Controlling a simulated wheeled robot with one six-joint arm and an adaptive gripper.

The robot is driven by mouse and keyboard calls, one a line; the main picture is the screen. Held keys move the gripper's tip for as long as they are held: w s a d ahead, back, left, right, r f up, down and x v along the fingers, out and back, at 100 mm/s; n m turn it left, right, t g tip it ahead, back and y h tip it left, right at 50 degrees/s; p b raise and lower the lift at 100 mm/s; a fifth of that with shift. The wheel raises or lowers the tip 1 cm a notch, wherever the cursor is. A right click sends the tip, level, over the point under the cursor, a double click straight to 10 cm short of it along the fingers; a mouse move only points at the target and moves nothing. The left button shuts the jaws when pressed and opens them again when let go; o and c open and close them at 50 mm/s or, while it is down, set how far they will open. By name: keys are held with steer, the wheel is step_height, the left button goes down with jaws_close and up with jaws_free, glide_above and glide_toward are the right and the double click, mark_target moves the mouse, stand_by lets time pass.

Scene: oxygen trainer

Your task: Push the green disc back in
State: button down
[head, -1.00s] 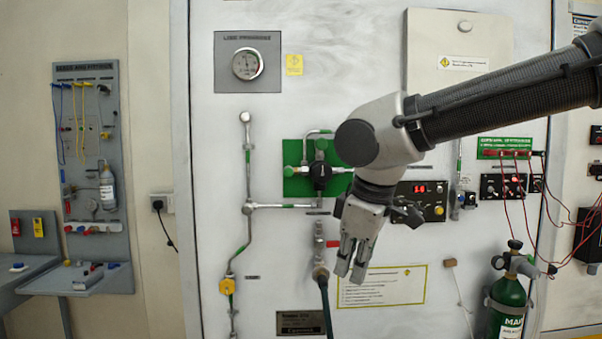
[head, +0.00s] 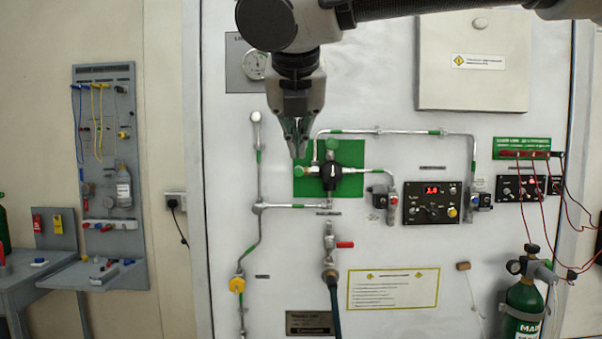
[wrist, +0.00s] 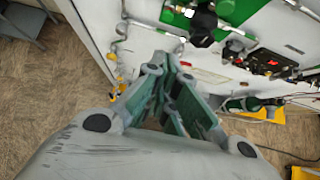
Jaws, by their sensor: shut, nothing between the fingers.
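The green panel (head: 350,187) is on the white wall board, with a black round valve body (head: 330,175) and pipe fittings on it. I cannot tell how far either stands out. In the wrist view, my gripper (wrist: 168,62) lies below the green panel (wrist: 175,18) and black valve (wrist: 201,30).
Pipes (head: 258,160) run left of the panel and above it. A red-handled valve (head: 344,244) with a hose is below. A control box (head: 432,203) is at the right, and a green cylinder (head: 520,305) stands lower right.

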mark_target(298, 172)
steer(key=x, duration=0.4)
steer(key=w+r+x, duration=0.1)
steer(key=x, duration=0.7)
steer(key=shift+w+r, duration=0.2)
steer(key=shift+w, duration=0.6)
